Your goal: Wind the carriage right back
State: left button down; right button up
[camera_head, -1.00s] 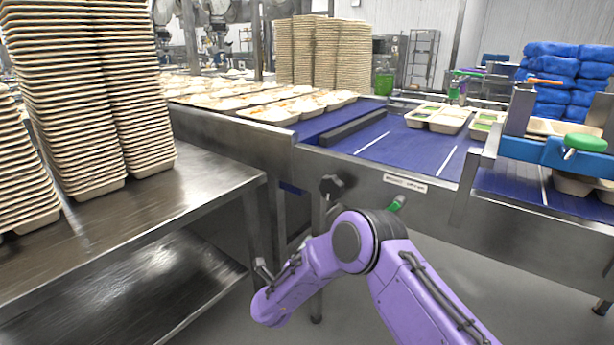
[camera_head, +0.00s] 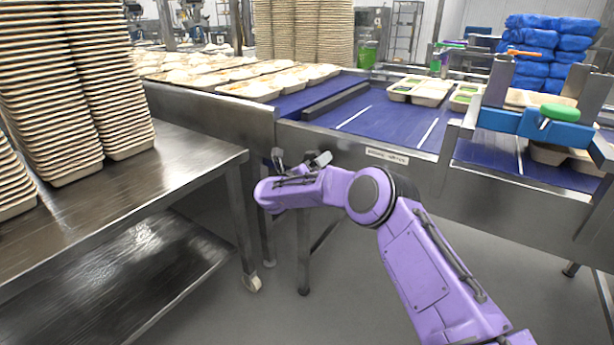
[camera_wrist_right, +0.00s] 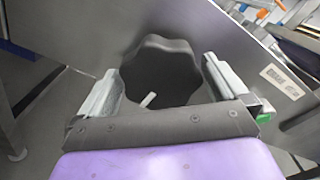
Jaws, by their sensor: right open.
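A dark lobed hand knob (camera_wrist_right: 160,68) fills the middle of the right wrist view, in front of a grey metal panel. My right gripper (camera_wrist_right: 163,85) is open, with one finger on each side of the knob; I cannot tell whether they touch it. In the head view my right gripper (camera_head: 298,160) is at the conveyor's front side, with the knob mostly hidden there. A dark bar (camera_head: 335,97) lies across the blue belt, and a blue block with a green knob (camera_head: 559,112) stands at the right. I cannot tell which part is the carriage. My left gripper is out of view.
A steel table (camera_head: 190,150) with tall stacks of trays (camera_head: 115,90) stands at the left, close to my right gripper. The blue conveyor belt (camera_head: 385,125) carries filled trays (camera_head: 430,92) at the back. Blue bags (camera_head: 550,50) are piled at the far right. The floor is clear.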

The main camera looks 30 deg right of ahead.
jog(key=c, duration=0.8)
jog(key=shift+f+m+b, duration=0.25)
jog(key=shift+m+b, duration=0.15)
jog(key=shift+b, duration=0.5)
jog(key=m+b, duration=0.2)
jog(key=b, duration=0.1)
jog(key=shift+r, duration=0.25)
